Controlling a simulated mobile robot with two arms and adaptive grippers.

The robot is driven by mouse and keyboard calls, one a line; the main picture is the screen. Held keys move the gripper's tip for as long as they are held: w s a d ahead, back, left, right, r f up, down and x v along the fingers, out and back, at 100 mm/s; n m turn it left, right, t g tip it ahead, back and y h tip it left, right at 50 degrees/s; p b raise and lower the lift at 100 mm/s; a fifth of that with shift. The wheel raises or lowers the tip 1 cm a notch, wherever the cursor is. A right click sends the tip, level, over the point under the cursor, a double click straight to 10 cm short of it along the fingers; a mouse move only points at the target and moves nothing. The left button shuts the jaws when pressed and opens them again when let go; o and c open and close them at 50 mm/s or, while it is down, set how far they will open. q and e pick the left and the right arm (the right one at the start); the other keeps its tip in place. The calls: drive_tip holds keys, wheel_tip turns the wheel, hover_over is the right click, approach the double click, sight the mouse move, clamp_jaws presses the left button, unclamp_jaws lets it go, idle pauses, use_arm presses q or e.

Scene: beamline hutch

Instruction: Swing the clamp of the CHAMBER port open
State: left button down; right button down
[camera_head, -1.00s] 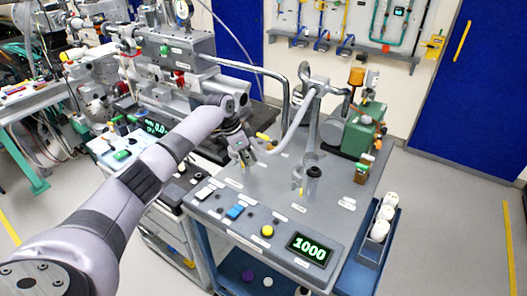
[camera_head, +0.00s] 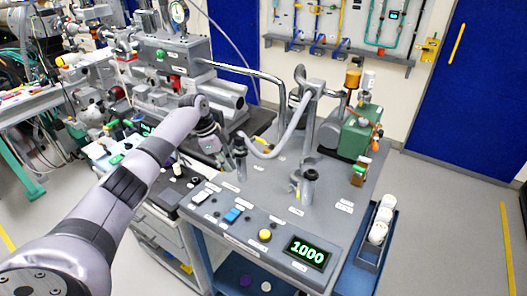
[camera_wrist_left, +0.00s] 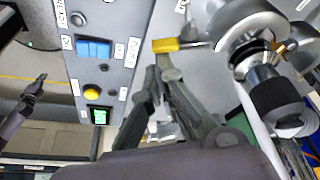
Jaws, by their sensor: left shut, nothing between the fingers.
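My left gripper (camera_head: 215,152) is shut and empty, beside and left of the left port post (camera_head: 240,150) on the cart top. In the left wrist view its two dark fingers (camera_wrist_left: 160,72) come together just short of a yellow-tipped lever (camera_wrist_left: 166,46). The lever joins a silver round fitting (camera_wrist_left: 250,25), with a black knurled knob (camera_wrist_left: 277,103) below it; I see no gap between finger and lever clearly. A second port post (camera_head: 308,185) stands to the right. The port names are too small to read. My right gripper (camera_wrist_left: 36,90) shows small at the left wrist view's edge, its fingers unclear.
The cart front carries a blue switch (camera_head: 233,215), a yellow button (camera_head: 264,236) and a display (camera_head: 307,251) reading 1000. A grey hose (camera_head: 288,135) arches above the cart top. A green pump (camera_head: 357,135) stands behind right. A blue tray (camera_head: 372,250) hangs at the right side.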

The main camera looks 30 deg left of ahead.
drive_tip(key=shift+w, duration=0.25)
drive_tip(key=shift+a+r, duration=0.1)
